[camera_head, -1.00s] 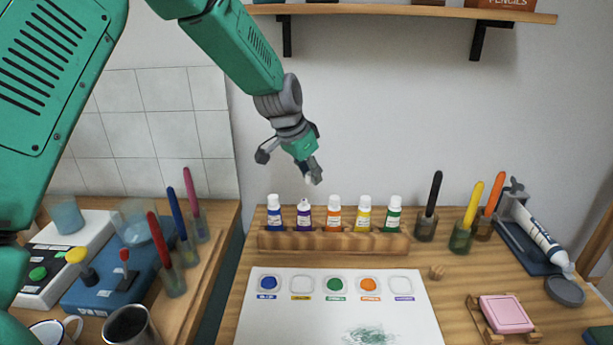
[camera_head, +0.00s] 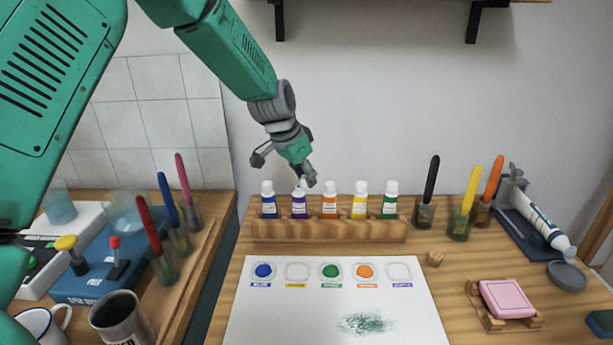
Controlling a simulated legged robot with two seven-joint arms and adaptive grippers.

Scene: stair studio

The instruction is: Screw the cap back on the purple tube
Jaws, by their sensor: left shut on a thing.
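The purple tube (camera_head: 299,206) stands upright in the wooden rack (camera_head: 330,230), between the blue tube (camera_head: 268,204) and the orange tube (camera_head: 330,205). My left gripper (camera_head: 307,182) is directly above the purple tube and shut on a small white cap (camera_head: 302,184). The cap is at or just over the tube's mouth; I cannot tell whether they touch. The fingers partly hide the cap. A yellow tube (camera_head: 360,205) and a green tube (camera_head: 390,205), both with white caps, stand further right in the rack. My right gripper is not in view.
A white sheet with paint wells (camera_head: 280,310) lies in front of the rack. Pen cups, including one with a black pen (camera_head: 433,185), stand at right. The wall is close behind.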

